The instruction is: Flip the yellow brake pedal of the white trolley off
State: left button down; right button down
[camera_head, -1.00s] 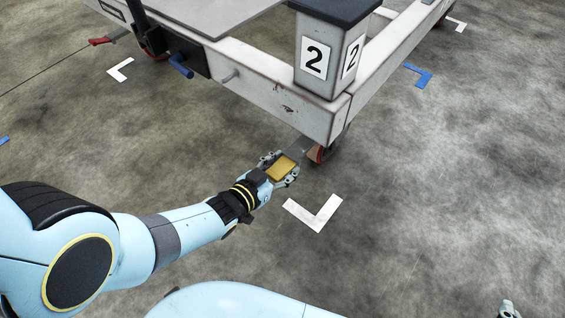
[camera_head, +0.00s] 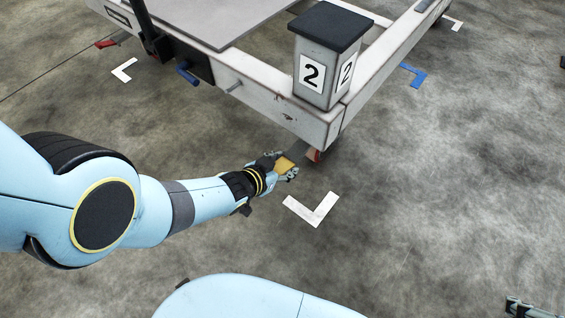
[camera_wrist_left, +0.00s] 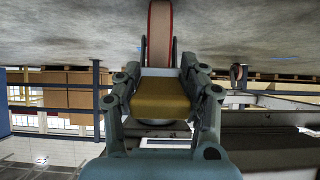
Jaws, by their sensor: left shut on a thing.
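The white trolley (camera_head: 272,100) stands across the top of the head view. Its yellow brake pedal (camera_head: 286,164) sticks out by the wheel (camera_head: 314,155) under the near corner. My left gripper (camera_head: 284,171) is shut on the pedal, with fingers on both sides of it. In the left wrist view the yellow pedal (camera_wrist_left: 160,98) sits between the two fingers, with the red-rimmed wheel (camera_wrist_left: 160,35) behind it. A gripper part of my right arm (camera_head: 527,307) shows at the bottom right edge, mostly cut off.
A post marked 2 (camera_head: 325,60) stands on the trolley's near corner. A blue handle (camera_head: 187,74) and a red pedal (camera_head: 106,43) show on its left side. White corner tape (camera_head: 312,209) lies on the floor near my left gripper.

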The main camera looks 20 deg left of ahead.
jog(key=shift+s+r, duration=0.25)
jog(key=shift+r, duration=0.15)
pick_arm(q)
jog(key=c, duration=0.7)
grip_release()
jog(key=shift+s+r, duration=0.1)
jog(key=shift+s, duration=0.05)
jog(key=shift+s+r, duration=0.2)
jog(key=shift+s, duration=0.25)
jog(key=v, duration=1.1)
jog(key=shift+w+a+r, duration=0.1)
jog(key=shift+w+a, duration=0.05)
jog(key=shift+w, duration=0.1)
